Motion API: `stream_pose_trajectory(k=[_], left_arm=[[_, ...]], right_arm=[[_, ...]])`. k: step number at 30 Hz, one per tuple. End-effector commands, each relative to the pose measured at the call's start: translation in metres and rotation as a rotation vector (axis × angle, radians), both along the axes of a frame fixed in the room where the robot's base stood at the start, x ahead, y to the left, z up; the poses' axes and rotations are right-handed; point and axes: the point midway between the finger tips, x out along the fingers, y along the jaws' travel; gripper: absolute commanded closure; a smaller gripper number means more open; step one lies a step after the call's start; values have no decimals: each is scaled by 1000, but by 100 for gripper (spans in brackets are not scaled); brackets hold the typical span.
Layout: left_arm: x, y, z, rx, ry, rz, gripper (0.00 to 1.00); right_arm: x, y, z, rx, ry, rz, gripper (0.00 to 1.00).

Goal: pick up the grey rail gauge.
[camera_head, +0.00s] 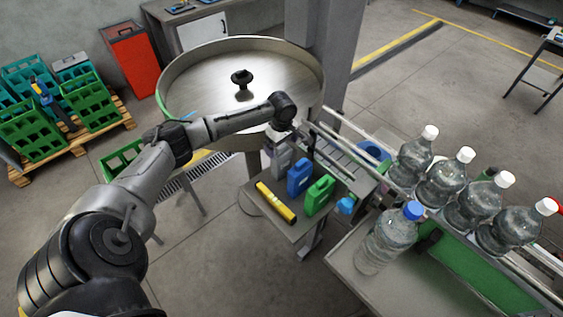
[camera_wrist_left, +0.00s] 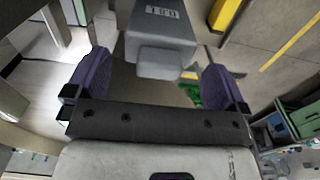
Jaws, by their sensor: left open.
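The grey rail gauge (camera_head: 281,160) stands on a small side table, at the far end of a row with a blue gauge (camera_head: 299,178) and a green gauge (camera_head: 319,195). My left gripper (camera_head: 275,139) is right at the grey gauge and partly hides it in the head view. In the left wrist view, a grey block marked with a number, the grey rail gauge (camera_wrist_left: 160,30), lies between the open purple fingers of my left gripper (camera_wrist_left: 156,65). Gaps show on both sides of it. My right gripper is not in view.
A yellow bar-like tool (camera_head: 275,201) lies on the side table (camera_head: 292,229) near its front left edge. Several water bottles (camera_head: 387,240) stand to the right by a conveyor. A large round metal turntable (camera_head: 205,85) stands behind.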

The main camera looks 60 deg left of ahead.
Motion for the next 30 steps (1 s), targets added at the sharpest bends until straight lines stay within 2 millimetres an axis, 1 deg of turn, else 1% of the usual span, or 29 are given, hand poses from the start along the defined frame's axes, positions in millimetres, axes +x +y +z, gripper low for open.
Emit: stream_pose_trajectory(k=[1, 3, 6, 9, 18, 30], left_arm=[[0, 0, -6, -2, 5, 1, 0], [0, 1, -15, -2, 4, 2, 0], [0, 1, -27, -2, 3, 0, 0], [0, 1, -34, 0, 1, -1, 0], [0, 1, -37, 0, 1, -1, 0], [0, 1, -37, 0, 1, -1, 38]], right_arm=[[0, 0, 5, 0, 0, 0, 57], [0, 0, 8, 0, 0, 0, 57], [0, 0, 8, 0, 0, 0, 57], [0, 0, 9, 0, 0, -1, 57], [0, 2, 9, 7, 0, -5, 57], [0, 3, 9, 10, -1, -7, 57]])
